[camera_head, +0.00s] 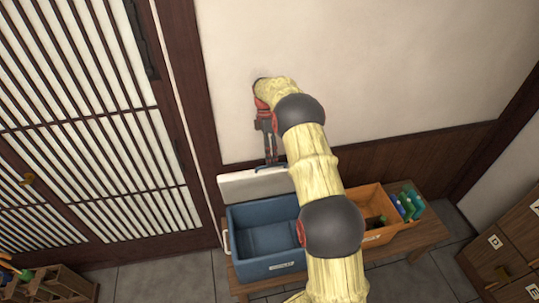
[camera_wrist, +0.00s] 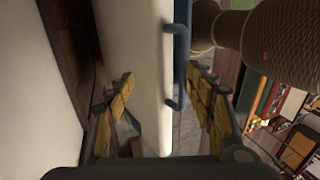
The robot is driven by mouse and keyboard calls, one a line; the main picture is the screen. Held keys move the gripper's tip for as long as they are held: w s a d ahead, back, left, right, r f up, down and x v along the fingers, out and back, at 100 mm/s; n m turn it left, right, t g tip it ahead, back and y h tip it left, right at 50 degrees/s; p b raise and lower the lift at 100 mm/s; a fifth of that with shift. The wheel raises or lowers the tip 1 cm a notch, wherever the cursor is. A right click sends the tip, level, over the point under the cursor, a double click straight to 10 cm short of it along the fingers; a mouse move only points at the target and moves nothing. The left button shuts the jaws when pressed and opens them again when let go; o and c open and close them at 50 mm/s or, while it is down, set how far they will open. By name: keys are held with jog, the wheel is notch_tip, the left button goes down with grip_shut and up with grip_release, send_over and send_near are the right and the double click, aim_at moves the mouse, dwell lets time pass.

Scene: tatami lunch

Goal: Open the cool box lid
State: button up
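The blue cool box (camera_head: 265,265) stands on a low wooden bench. Its white lid (camera_head: 250,187) is raised and stands upright along the back edge of the box, near the wall. The inside of the box shows and looks empty. My gripper (camera_head: 270,155) is at the lid's upper edge, partly hidden by my arm. In the wrist view the lid (camera_wrist: 140,60) runs between the two open fingers of my gripper (camera_wrist: 160,78). A blue handle (camera_wrist: 179,70) is on the lid's right face, near the right finger. I cannot tell whether either finger touches.
An orange crate (camera_head: 373,239) with several items, some blue and green, stands right of the cool box on the bench (camera_head: 425,241). A wall is close behind. A lattice door (camera_head: 90,120) is at left, a wooden rack (camera_head: 60,290) at lower left, a cabinet (camera_head: 505,250) at right.

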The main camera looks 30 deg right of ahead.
jog(key=shift+s+f, duration=0.1)
jog(key=shift+f, duration=0.35)
jog(key=shift+w+r, duration=0.25)
jog(key=shift+r, duration=0.25)
jog(key=shift+c, duration=0.8)
jog(key=v, duration=0.7)
jog(key=shift+r, duration=0.15)
jog(key=shift+s+r, duration=0.1)
